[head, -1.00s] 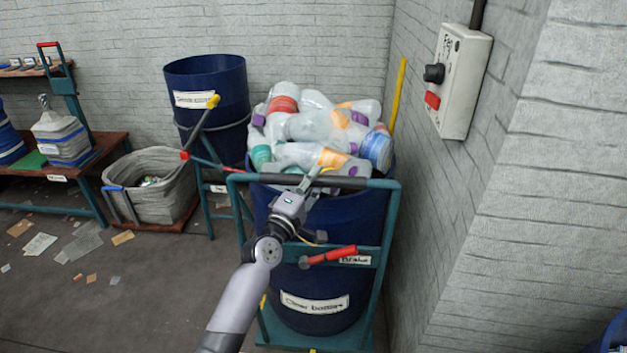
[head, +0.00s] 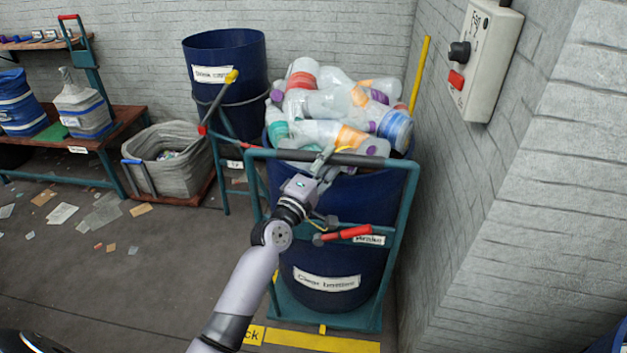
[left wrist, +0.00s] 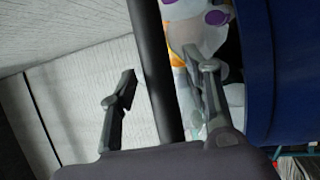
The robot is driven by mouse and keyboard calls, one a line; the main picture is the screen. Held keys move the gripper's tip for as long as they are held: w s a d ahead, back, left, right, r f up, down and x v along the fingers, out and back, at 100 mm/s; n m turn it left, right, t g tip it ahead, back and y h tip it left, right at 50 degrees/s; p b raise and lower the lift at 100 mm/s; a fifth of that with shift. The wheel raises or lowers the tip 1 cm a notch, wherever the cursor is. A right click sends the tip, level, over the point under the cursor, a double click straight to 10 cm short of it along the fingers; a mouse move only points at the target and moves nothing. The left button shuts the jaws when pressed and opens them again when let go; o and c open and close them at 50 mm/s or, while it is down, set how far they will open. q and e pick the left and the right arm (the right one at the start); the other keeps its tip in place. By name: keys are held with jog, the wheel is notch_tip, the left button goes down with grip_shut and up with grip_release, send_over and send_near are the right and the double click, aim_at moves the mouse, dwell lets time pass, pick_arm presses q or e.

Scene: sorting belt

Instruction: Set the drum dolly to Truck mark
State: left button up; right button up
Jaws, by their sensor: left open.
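The drum dolly has a teal frame (head: 402,230), a dark handle bar (head: 350,159) and a red-handled lever (head: 345,233) by a "Brake" label. It carries a blue drum (head: 320,255) heaped with clear bottles. A yellow floor strip (head: 320,342), with lettering ending in "ck" at its left, lies just in front of the dolly's base. My left gripper (head: 325,166) is at the handle bar. In the left wrist view the bar (left wrist: 155,75) runs between the open fingers of the gripper (left wrist: 168,78); contact is unclear. My right gripper is out of view.
A brick wall stands close on the dolly's right, with a grey control box (head: 487,62) on it. Another blue drum (head: 225,75), a grey bin (head: 175,160) and a bench (head: 110,150) are to the left. The left floor is open, with scattered litter.

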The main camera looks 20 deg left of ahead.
pick_arm(q)
jog(key=v, duration=1)
jog(key=shift+f, duration=0.1)
notch_tip(320, 180, down, 22)
jog(key=s+m+g, duration=0.2)
jog(key=m+g, duration=0.2)
jog(key=g, duration=0.1)
jog(key=s+d+f+m+g, duration=0.1)
jog(key=s+f, duration=0.2)
jog(key=f, duration=0.3)
jog(key=s+f+m+g+y, duration=0.1)
jog(key=s+f+m+g, duration=0.15)
jog(key=f, duration=0.35)
jog(key=s+d+f+m+g, duration=0.1)
jog(key=s+f, duration=0.2)
jog(key=f, duration=0.3)
jog(key=s+f+m+g, duration=0.5)
jog(key=s+f, duration=1.1)
jog(key=s, duration=0.3)
jog(key=s+f+m+g, duration=0.2)
jog(key=s+f, duration=0.1)
jog(key=s, duration=0.6)
jog(key=s+f+m+g+y, duration=0.1)
jog(key=s+f+m+g, duration=0.1)
jog(key=s, duration=0.8)
jog(key=shift+f+m, duration=0.45)
jog(key=shift+f, duration=0.15)
